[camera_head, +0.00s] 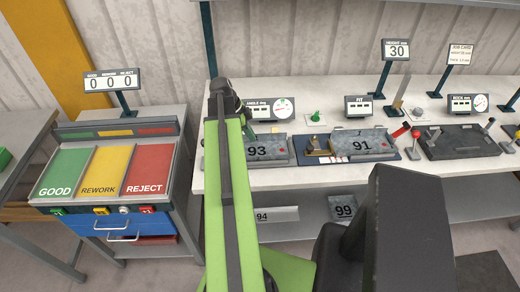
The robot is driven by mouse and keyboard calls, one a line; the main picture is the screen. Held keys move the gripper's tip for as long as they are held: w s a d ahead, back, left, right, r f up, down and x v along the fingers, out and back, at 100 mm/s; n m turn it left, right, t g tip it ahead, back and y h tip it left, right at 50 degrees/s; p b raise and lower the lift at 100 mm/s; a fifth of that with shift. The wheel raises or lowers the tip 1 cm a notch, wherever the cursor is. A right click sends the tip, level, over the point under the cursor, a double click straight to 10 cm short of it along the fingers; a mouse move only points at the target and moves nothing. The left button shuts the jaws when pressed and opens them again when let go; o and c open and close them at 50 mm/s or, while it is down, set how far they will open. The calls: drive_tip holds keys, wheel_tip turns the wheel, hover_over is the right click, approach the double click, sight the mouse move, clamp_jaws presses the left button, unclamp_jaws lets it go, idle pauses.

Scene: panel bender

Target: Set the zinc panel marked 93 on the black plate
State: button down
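The zinc panel marked 93 (270,151) is a grey sheet lying at the angle station, at the left end of the workbench. My green arm passes in front of its left end and hides part of it. A black plate (465,143) with small posts lies at the right of the bench, below a dial display, with no panel on it. The dark end of my arm, with my gripper (229,102), is at the left end of the bench, above and left of panel 93. Its fingers cannot be made out, nor whether they touch anything.
Panel 91 (362,142) sits at the fit station between panel 93 and the black plate. A red-knobbed lever (416,135) and signs on posts stand nearby. Panels 94 (275,214) and 99 (343,207) are on the lower shelf. A good/rework/reject cabinet (104,170) is at left.

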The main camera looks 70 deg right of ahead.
idle(0.5)
drive_tip(key=shift+r+p, duration=3.75)
